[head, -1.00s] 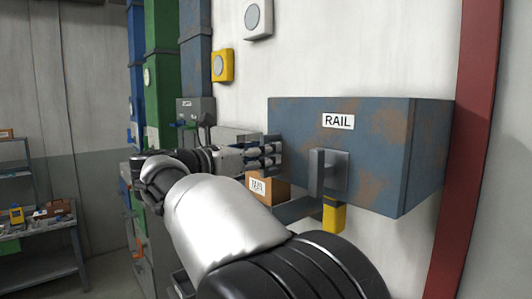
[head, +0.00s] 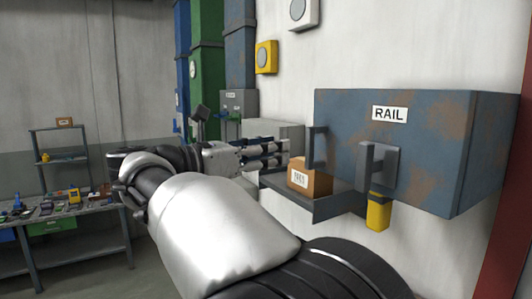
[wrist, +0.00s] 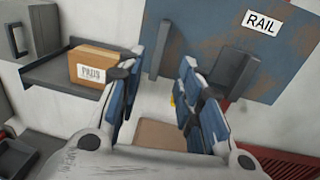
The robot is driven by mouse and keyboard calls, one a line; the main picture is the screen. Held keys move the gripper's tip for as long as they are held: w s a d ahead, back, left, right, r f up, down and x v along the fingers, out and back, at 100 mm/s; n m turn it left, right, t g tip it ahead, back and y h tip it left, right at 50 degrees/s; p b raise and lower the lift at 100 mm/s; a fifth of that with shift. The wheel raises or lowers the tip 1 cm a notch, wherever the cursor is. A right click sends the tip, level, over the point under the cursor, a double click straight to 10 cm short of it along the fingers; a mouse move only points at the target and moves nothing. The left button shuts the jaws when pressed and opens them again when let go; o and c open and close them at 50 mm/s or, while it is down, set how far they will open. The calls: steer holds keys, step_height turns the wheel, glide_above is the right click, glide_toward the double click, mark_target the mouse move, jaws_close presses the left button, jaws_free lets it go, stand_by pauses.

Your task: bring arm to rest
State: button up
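My gripper (head: 288,154) is at the end of my outstretched arm, left of the blue-grey rusty box labelled RAIL (head: 430,150). In the wrist view, my gripper's (wrist: 163,75) two blue-padded fingers stand apart with nothing held between them. The RAIL box (wrist: 215,35) is beyond the fingers, and its dark handle (wrist: 236,72) is just right of the right finger.
A brown carton (head: 309,180) sits on a grey wall shelf (head: 335,206) close to my gripper; its label reads PADS in the wrist view (wrist: 90,74). A yellow piece (head: 378,212) hangs under the RAIL box. A cluttered workbench (head: 75,218) stands at left.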

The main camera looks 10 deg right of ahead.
steer(key=w+r+n+t+y+b, duration=0.1)
steer(key=w+n+t+y+b, duration=0.2)
steer(key=n+t, duration=0.4)
steer(key=w+n+t+y+b, duration=0.1)
steer(key=n+t+y+b, duration=0.25)
steer(key=n, duration=0.55)
steer(key=s+a+f+n+y+b, duration=0.4)
steer(key=f+n+y, duration=0.2)
steer(key=f+n, duration=0.35)
steer(key=s+a+f+n+y+b, duration=0.35)
steer(key=f+n+y, duration=0.35)
steer(key=n, duration=0.4)
steer(key=s+d+f+n+g+h+b, duration=0.1)
steer(key=s+f+n+g, duration=0.3)
steer(key=s+f, duration=0.5)
steer(key=s+d+f+n+g+h+b, duration=0.1)
steer(key=s+d+f+n+g+b, duration=0.3)
steer(key=s+f, duration=0.5)
steer(key=s+d+f+n+g+h+b, duration=0.1)
steer(key=s+d+f+n+g+b, duration=0.2)
steer(key=s+f, duration=0.6)
step_height(320, 180, down, 12)
steer(key=shift+s+d+r+n+g, duration=0.1)
steer(key=shift+s+d+n+g, duration=0.2)
steer(key=shift+n+g, duration=0.7)
steer(key=shift+o, duration=0.2)
steer(key=shift+a, duration=0.1)
